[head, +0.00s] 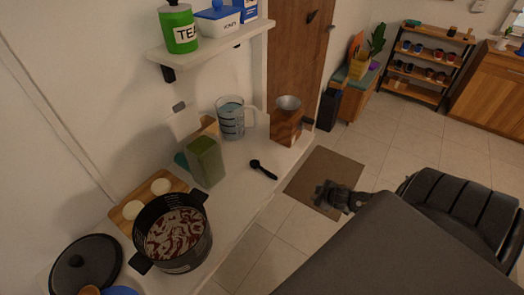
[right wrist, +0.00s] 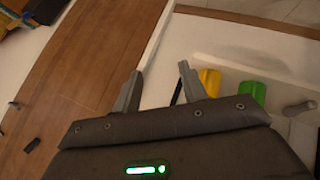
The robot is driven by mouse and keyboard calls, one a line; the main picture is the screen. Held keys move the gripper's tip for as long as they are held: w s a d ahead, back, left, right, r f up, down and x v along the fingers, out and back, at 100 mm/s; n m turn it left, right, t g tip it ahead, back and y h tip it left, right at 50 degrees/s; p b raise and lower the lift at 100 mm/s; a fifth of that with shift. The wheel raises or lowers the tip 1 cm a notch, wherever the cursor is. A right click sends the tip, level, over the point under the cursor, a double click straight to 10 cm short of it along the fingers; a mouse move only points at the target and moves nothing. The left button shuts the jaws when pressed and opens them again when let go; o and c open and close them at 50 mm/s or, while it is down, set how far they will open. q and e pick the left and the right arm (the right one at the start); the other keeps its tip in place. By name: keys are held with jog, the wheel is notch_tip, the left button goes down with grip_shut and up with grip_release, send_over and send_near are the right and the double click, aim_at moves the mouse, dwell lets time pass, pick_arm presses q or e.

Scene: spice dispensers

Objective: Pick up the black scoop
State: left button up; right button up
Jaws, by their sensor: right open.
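The black scoop (head: 263,169) lies on the white counter (head: 232,207), toward its right edge, between the green-filled clear container and the brown box. My right gripper (head: 322,192) is to the right of the scoop in the head view, over the floor mat and apart from the scoop. In the right wrist view its two grey fingers (right wrist: 160,88) are spread with nothing held between them. I cannot tell whether the scoop shows in the right wrist view. My left gripper is not in view.
On the counter stand a black pot (head: 177,235), a green-filled container (head: 206,160), a measuring jug (head: 231,118) and a brown box (head: 287,122). A shelf (head: 215,42) hangs above with a green tea tin (head: 179,30). The counter around the scoop is clear.

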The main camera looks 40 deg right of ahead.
jog(key=w+a+r+t+y, duration=0.1)
jog(key=w+a+r, duration=0.1)
jog(key=a+r, duration=0.35)
jog(key=w+a+r+t+y, duration=0.1)
jog(key=w+a+r, duration=0.15)
jog(key=r, duration=0.55)
jog(key=m+y, duration=0.2)
jog(key=m, duration=0.2)
send_near(266, 170)
jog(key=shift+p+x, duration=0.45)
jog(key=shift+x, duration=1.25)
jog(key=shift+w+a+f, duration=0.15)
jog(key=shift+a+f, duration=0.05)
jog(key=p+x, duration=0.1)
jog(key=x, duration=0.2)
jog(key=shift+w+d, duration=0.1)
jog(key=shift+w, duration=0.3)
jog(key=shift+w+f, duration=0.35)
jog(key=shift+f, duration=0.05)
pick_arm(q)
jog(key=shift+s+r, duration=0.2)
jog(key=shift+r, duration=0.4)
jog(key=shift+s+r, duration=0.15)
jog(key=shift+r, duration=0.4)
pick_arm(e)
grip_shut()
